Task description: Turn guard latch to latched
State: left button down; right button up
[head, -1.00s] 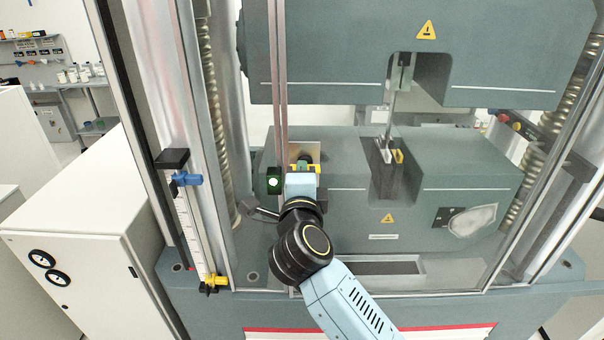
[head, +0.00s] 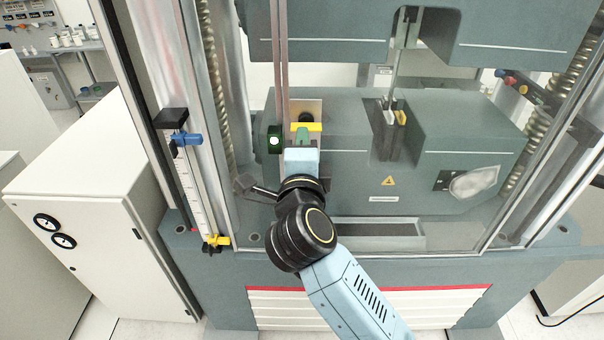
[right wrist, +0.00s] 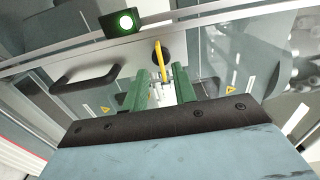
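The guard latch is a yellow lever (head: 308,127) on a metal plate at the guard door's edge. In the head view it lies level across the plate. It also shows in the right wrist view as a thin yellow bar (right wrist: 159,58), just beyond and between the fingertips. My right gripper (head: 303,138) is just below and in front of the lever. In the right wrist view its green fingers (right wrist: 160,80) stand apart, with no contact on the lever that I can make out. My left gripper is not in view.
A black box with a lit green lamp (head: 274,141) sits left of the latch. A dark door handle (right wrist: 84,77) is near the fingers in the right wrist view. Clear guard panels and metal posts surround the latch. The grips and specimen (head: 396,85) stand behind the guard.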

jog(key=s+b, duration=0.1)
jog(key=s, duration=0.7)
jog(key=shift+s, duration=0.35)
